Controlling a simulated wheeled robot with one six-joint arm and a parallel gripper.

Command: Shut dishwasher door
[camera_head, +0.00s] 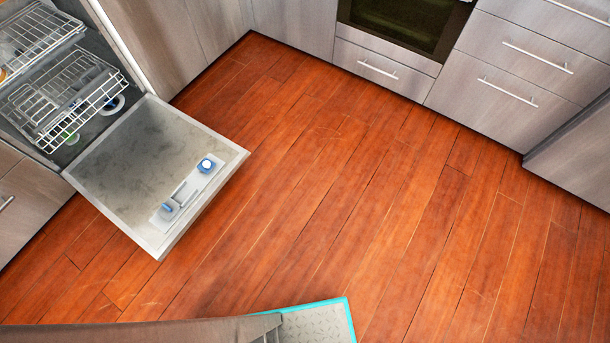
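The dishwasher door (145,165) is open at the left, folded down flat and low over the floor. Its inner side faces up, with a grey stained panel and a detergent dispenser (187,193) with blue parts near its free edge. The dishwasher's interior (85,120) is visible behind the hinge line. A lower wire rack (65,100) and an upper wire rack (35,38) are inside, with some dishes in them. Both racks lie up-left of the door panel. My gripper is not in view.
Steel cabinet fronts (170,35) adjoin the dishwasher. An oven (400,20) and drawers (510,60) line the back, and another steel front (580,155) stands at the right. The wooden floor (350,190) between is clear.

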